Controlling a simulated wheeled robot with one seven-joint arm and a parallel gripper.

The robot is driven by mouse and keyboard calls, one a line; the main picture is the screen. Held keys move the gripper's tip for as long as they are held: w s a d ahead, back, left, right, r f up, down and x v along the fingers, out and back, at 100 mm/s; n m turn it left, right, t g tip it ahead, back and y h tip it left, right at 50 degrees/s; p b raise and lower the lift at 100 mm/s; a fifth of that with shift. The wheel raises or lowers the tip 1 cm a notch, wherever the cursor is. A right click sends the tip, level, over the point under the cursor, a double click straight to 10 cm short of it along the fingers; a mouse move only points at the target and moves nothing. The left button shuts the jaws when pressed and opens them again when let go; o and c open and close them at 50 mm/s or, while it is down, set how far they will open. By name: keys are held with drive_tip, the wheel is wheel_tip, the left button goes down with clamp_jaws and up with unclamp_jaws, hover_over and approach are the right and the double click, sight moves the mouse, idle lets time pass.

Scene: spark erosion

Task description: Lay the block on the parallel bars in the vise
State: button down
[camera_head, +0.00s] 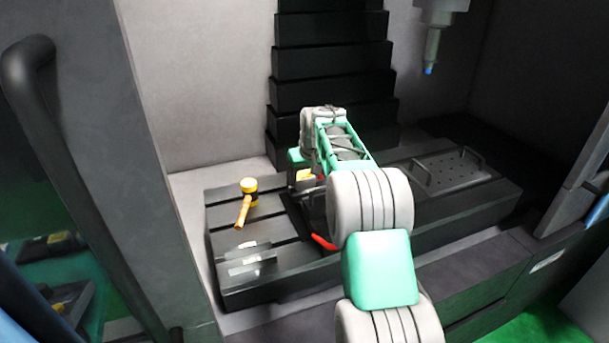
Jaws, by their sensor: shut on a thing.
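My arm reaches over the machine table and covers much of its middle. My gripper (304,183) points down at the far end of the arm, small and partly hidden by my own links. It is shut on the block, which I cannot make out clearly. A small yellow patch shows at the gripper; I cannot tell which part it belongs to. What seems to be the vise (323,242) shows only as a red piece and dark edges beside my forearm. The parallel bars are hidden, and I cannot tell whether the block touches anything.
A perforated plate with handles (450,170) is at right. The machine head (432,50) hangs at upper right.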

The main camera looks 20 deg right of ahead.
drive_tip(key=shift+f, duration=0.1)
drive_tip(key=shift+c, duration=2.2)
unclamp_jaws()
drive_tip(key=shift+f, duration=0.1)
wheel_tip(320, 180, up, 11)
drive_tip(key=p, duration=0.8)
drive_tip(key=shift+s+a, duration=0.1)
